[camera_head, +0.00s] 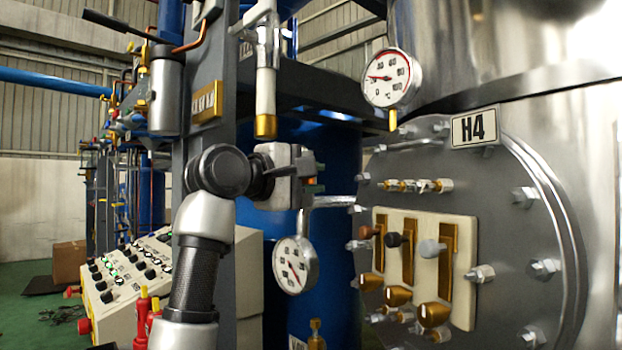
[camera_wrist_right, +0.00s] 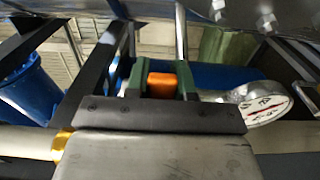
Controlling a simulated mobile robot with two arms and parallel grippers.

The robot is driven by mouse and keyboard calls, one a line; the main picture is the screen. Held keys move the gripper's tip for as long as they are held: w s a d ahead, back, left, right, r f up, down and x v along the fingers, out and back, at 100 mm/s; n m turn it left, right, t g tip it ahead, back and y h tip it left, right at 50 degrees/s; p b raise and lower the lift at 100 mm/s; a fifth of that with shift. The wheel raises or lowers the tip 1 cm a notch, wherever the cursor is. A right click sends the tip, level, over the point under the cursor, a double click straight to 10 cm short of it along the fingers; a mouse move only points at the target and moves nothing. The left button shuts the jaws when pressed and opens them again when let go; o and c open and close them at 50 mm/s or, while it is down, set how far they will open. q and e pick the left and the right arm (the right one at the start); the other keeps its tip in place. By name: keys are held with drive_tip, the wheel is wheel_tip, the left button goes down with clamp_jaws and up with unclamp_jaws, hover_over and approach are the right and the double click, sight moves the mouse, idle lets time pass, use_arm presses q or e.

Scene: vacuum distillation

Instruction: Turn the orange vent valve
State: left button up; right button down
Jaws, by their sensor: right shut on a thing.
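The orange vent valve (camera_wrist_right: 162,84) shows in the right wrist view as a small orange block between the two green fingers of my right gripper (camera_wrist_right: 162,88). The gripper is shut on it. In the head view my right gripper (camera_head: 308,178) reaches in from the left toward the pipework, in front of the blue tank. Only a small orange patch of the valve (camera_head: 312,181) shows there at the fingertips. The rest of the valve is hidden by the gripper. My left gripper is in neither view.
A round gauge (camera_head: 296,265) sits just below the gripper, and another gauge (camera_head: 391,78) is at upper right. The steel vessel with an H4 plate (camera_head: 475,128) and a lever panel (camera_head: 425,262) stands at right. A control console (camera_head: 125,285) is at lower left.

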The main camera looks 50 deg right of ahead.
drive_tip(key=shift+f, duration=0.25)
drive_tip(key=c, duration=1.3)
unclamp_jaws()
drive_tip(key=o, duration=0.3)
drive_tip(key=shift+a+r, duration=0.1)
drive_tip(key=shift+r, duration=0.05)
drive_tip(key=shift+o, duration=0.2)
drive_tip(key=w+a+b, duration=0.1)
drive_tip(key=a+b, duration=0.1)
drive_tip(key=a, duration=0.8)
drive_tip(key=shift+a, duration=0.4)
